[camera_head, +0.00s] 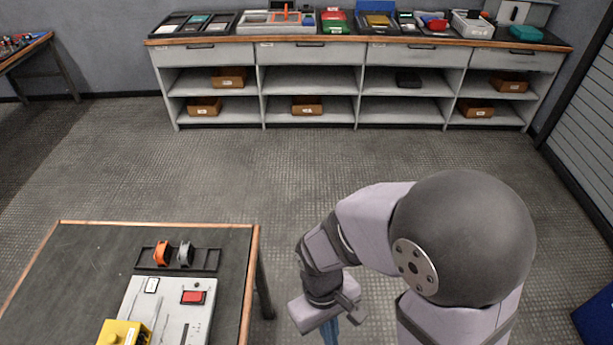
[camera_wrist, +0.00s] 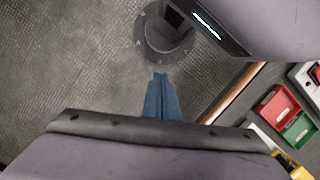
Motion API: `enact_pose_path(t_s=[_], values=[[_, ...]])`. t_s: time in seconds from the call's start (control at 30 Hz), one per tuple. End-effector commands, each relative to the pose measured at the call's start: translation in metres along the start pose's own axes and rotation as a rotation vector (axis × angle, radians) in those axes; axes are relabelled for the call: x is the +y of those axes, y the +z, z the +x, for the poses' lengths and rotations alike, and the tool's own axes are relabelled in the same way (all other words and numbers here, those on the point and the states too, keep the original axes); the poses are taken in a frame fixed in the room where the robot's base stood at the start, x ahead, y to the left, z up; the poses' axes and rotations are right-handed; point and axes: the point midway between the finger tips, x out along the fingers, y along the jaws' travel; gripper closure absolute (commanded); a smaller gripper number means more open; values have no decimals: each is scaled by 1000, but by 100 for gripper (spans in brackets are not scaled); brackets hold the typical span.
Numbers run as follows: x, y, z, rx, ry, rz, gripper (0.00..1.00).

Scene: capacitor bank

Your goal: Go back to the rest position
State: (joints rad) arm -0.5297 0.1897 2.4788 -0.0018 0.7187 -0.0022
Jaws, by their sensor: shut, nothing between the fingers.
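My gripper (camera_wrist: 158,76) shows in the wrist view as two blue fingers pressed together, with nothing between them. It points down over the bare floor, to the side of the work table. In the head view my gripper (camera_head: 330,331) is partly cut off by the bottom edge, and only part of its blue fingers shows below the wrist. My arm is folded at the right of the work table (camera_head: 80,250), apart from it.
The table carries a light panel (camera_head: 170,300) with a red part (camera_head: 193,297), a yellow box (camera_head: 122,333) and a black rack (camera_head: 205,259) holding an orange reel (camera_head: 162,253) and a grey reel (camera_head: 185,254). A long shelf unit (camera_head: 310,52) stands at the back. The floor between is clear.

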Motion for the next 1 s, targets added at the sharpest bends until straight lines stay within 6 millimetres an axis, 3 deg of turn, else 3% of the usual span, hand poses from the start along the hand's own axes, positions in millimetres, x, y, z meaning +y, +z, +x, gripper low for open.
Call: enact_pose_path(t_s=[0.1,0.3,0.4,0.6,1.0], values=[[34,15,-17,74,-37,174,100],[83,14,-48,211,-55,396,100],[99,17,-54,240,-57,466,100],[111,23,-53,240,-64,526,100],[111,23,-53,240,-64,528,100]])
